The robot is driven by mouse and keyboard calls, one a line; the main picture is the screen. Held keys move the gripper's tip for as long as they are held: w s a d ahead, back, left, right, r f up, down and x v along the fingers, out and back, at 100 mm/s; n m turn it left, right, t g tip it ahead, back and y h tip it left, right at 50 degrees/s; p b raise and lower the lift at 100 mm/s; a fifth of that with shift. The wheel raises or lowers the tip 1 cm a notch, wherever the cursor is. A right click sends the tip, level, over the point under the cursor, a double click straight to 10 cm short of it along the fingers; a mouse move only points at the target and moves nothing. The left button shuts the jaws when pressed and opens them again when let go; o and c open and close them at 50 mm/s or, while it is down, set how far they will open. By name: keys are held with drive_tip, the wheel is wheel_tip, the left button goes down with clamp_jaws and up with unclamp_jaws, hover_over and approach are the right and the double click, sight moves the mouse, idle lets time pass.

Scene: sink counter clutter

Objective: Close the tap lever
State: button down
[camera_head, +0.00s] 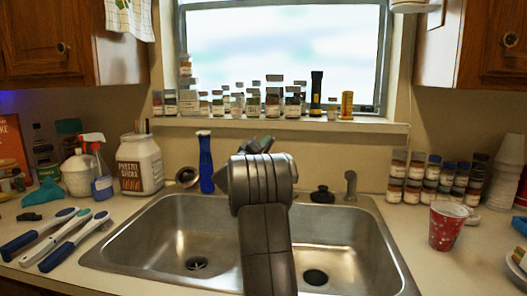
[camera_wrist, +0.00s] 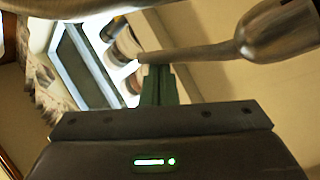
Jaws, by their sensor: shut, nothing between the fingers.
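The tap lever (camera_wrist: 195,51) is a slim metal bar in the wrist view. It runs left from a rounded metal tap body (camera_wrist: 280,30) at the upper right. My gripper (camera_wrist: 158,70) has its green fingers together and empty. Their tips are right by the lever's free left end, overlapping it in the picture; I cannot tell whether they touch. In the head view my arm stands in front of the sink's middle and hides the tap and lever.
A double steel sink (camera_head: 190,232) lies below my arm. A blue bottle (camera_head: 206,163) stands left of my wrist, and a sprayer (camera_head: 350,186) right of it. Jars (camera_head: 272,103) line the window sill. A red cup (camera_head: 445,226) and brushes (camera_head: 72,238) sit on the counter.

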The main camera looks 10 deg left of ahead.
drive_tip(key=shift+s+d+f, duration=0.1)
drive_tip(key=shift+f, duration=0.15)
drive_tip(key=b+v, duration=0.2)
drive_tip(key=v, duration=1.2)
drive_tip(key=shift+r, duration=0.2)
drive_tip(key=p+x, duration=0.1)
drive_tip(key=x, duration=1.1)
drive_tip(key=shift+w+d, duration=0.15)
drive_tip(key=shift+w, duration=0.2)
drive_tip(key=shift+r, duration=0.1)
